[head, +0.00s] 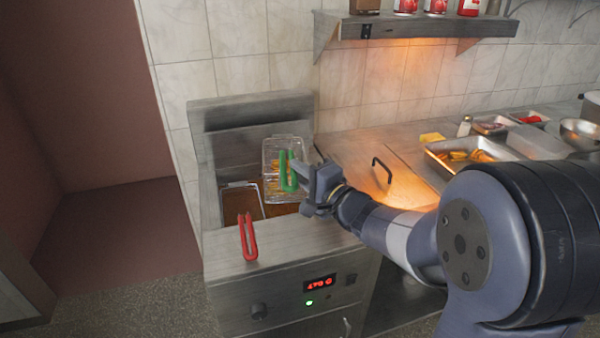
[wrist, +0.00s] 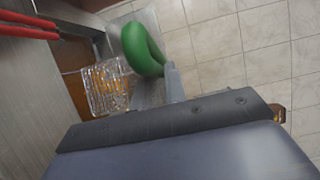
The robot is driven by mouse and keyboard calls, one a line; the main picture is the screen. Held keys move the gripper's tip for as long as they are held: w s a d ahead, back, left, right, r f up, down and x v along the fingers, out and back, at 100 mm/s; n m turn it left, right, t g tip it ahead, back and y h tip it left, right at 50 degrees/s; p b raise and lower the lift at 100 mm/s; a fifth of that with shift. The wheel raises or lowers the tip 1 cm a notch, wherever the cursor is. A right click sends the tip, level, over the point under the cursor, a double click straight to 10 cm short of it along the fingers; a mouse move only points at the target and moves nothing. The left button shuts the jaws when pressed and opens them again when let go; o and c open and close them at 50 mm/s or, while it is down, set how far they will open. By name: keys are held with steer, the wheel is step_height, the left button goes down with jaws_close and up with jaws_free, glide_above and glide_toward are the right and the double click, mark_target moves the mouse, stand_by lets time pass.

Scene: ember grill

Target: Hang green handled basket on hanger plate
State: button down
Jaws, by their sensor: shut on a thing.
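The green handle (head: 288,172) belongs to a wire basket (head: 283,148) that holds some golden food. My gripper (head: 303,176) is shut on the green handle. The basket is tilted up over the right part of the fryer. In the wrist view the green handle (wrist: 143,48) is a thick loop at the fingertips, and the wire basket (wrist: 106,88) shows beyond it. The back panel of the fryer (head: 250,108) rises behind the basket. I cannot make out the hanger plate for certain, nor whether the basket touches it.
A second basket with a red handle (head: 247,236) sits in the left part of the fryer. To the right are a counter with a black-handled lid (head: 382,170) and a food tray (head: 470,150). A shelf with bottles (head: 430,28) hangs above.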

step_height(320, 180, up, 7)
steer(key=p, duration=0.7)
steer(key=shift+f, duration=0.15)
